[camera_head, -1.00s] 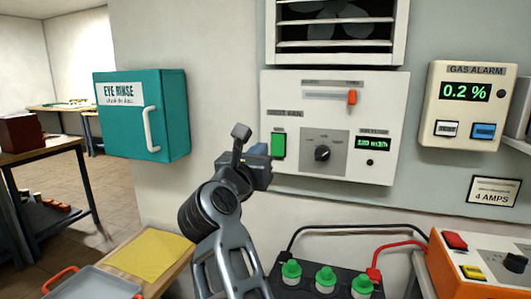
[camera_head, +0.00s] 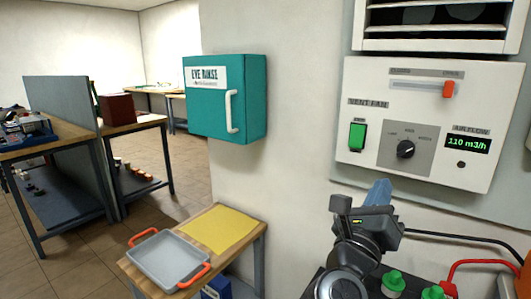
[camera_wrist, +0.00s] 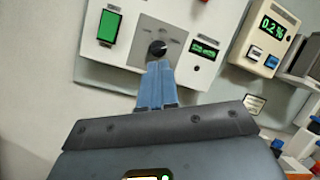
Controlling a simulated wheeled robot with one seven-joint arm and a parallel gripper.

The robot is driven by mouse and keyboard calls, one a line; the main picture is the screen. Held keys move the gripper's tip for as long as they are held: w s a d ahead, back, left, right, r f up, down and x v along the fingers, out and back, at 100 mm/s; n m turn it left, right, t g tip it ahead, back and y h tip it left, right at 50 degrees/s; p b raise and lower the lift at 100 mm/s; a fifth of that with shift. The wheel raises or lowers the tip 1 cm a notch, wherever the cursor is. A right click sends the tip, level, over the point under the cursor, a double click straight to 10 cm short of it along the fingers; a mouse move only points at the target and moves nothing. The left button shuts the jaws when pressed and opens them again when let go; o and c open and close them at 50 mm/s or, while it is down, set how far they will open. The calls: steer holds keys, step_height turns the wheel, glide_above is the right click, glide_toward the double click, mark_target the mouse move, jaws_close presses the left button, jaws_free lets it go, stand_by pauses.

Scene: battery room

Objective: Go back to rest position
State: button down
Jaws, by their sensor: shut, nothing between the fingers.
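My gripper (camera_head: 379,190) is in the lower right of the head view, in front of the wall below the vent fan panel (camera_head: 357,88). Its blue fingers are together with nothing between them. In the wrist view the shut fingers (camera_wrist: 158,68) point up toward the panel's dark knob (camera_wrist: 157,48); the knob also shows in the head view (camera_head: 405,149). The fingers look clear of the panel in the head view. The panel has a lit green switch (camera_head: 357,135), an orange slider (camera_head: 448,89) at the right end of its slot, and a display reading 110 m3/h (camera_head: 468,143).
A teal eye rinse cabinet (camera_head: 226,98) hangs on the wall. Below it, a small table holds a grey tray (camera_head: 170,260) and a yellow mat (camera_head: 222,230). Green-capped battery terminals (camera_head: 393,281) and cables lie near my arm. Open floor (camera_head: 95,243) lies at the left.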

steer(key=s+d+f+n+t+y, duration=0.25)
steer(key=s+f+n+y, duration=0.2)
steer(key=s+n, duration=0.55)
steer(key=s+d+f+n+t+y, duration=0.1)
steer(key=s+f+n+t+y, duration=0.2)
steer(key=s+f+n, duration=0.5)
steer(key=s+a+f+n+g+y, duration=0.2)
steer(key=s+n, duration=0.7)
steer(key=s, duration=0.5)
steer(key=s+a+f+n+g+y, duration=0.2)
steer(key=s+n+g+y, duration=0.2)
steer(key=s+n, duration=0.6)
steer(key=s+g, duration=0.2)
steer(key=s, duration=0.2)
steer(key=shift+f+n, duration=0.2)
steer(key=shift+n, duration=0.1)
